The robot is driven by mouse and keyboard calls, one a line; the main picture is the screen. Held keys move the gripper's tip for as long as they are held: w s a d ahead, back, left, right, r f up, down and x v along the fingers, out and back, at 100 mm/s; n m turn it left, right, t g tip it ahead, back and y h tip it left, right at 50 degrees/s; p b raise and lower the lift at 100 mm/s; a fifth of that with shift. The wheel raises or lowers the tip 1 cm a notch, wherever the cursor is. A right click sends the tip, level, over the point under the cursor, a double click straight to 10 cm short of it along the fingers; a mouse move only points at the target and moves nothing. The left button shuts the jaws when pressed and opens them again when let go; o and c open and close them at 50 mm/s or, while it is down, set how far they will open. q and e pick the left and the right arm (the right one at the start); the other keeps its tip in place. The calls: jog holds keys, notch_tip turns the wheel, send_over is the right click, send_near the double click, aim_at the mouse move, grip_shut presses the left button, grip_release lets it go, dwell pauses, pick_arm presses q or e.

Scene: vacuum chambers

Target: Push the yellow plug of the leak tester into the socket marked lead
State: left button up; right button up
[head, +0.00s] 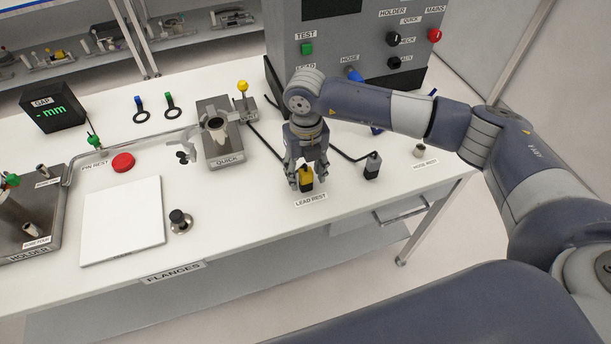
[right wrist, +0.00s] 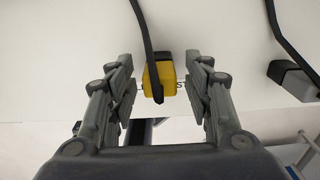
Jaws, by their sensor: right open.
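The yellow plug (head: 306,180) sits on the bench at the label LEAD REST. In the right wrist view the yellow plug (right wrist: 159,80) stands between the two fingers, with a black cable running from it. My right gripper (head: 306,172) is open around the plug, and gaps show on both sides of it. The leak tester (head: 350,42) is the grey box at the back of the bench. My right arm hides most of its lower front, including the socket by the partly visible LEAD label. My left gripper is not in view.
A black and grey plug (head: 372,167) lies right of the gripper; it also shows in the right wrist view (right wrist: 294,80). The QUICK block (head: 221,150) with a yellow-knobbed clamp stands to the left. A white plate (head: 122,220) and a dark-knobbed flange piece (head: 180,221) lie farther left.

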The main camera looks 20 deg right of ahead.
aim_at(306, 171)
dwell(0.4)
jog(key=shift+c, duration=0.3)
grip_shut()
jog(key=shift+r, duration=0.15)
jog(key=shift+w+r, duration=0.1)
jog(key=shift+r, duration=0.25)
jog(key=shift+r+p, duration=1.25)
jog(key=shift+r, duration=1.3)
